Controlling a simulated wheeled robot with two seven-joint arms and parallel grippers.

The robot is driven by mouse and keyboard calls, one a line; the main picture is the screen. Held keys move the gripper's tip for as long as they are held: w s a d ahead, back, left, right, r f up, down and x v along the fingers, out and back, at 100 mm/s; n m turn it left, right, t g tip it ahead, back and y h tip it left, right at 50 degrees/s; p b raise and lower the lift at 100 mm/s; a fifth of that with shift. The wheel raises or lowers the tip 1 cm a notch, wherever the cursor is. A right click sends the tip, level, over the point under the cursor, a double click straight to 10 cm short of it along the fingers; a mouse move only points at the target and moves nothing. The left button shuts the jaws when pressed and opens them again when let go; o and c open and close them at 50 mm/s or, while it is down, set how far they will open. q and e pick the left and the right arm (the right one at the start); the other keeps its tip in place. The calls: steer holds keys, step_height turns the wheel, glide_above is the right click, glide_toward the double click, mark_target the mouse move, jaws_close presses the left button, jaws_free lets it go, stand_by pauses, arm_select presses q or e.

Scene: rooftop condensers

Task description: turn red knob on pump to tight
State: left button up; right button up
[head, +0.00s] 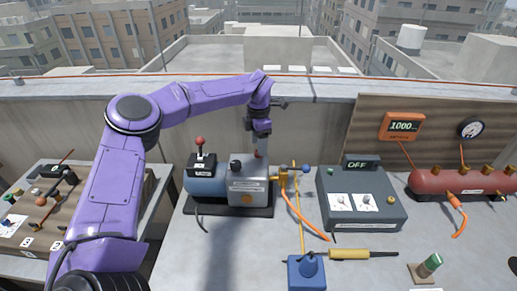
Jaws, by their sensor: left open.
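The pump (248,186) stands on a dark base on the bench, with a blue motor (205,182) at its left and a grey box-like body at its right. A red ball-topped lever (199,142) stands upright on a small labelled box above the motor. A black round cap (235,165) sits on top of the grey body. My left gripper (261,150) points down at the right rear of the grey body, right of the cap. It is open; its fingertips are small and partly hidden, and a reddish bit shows at them. I cannot tell whether it touches the pump. My right gripper is not in view.
A yellow fitting with an orange hose (304,221) is right of the pump. Beyond it stand a grey box reading OFF (365,215) and a red tank (462,183). A blue block (307,273) and a yellow-handled tool (350,254) lie in front. A low wall runs behind.

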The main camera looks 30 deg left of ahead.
arm_select(q)
step_height(320, 180, up, 8)
steer(key=b, duration=0.1)
steer(key=shift+s, duration=0.1)
stand_by(0.4)
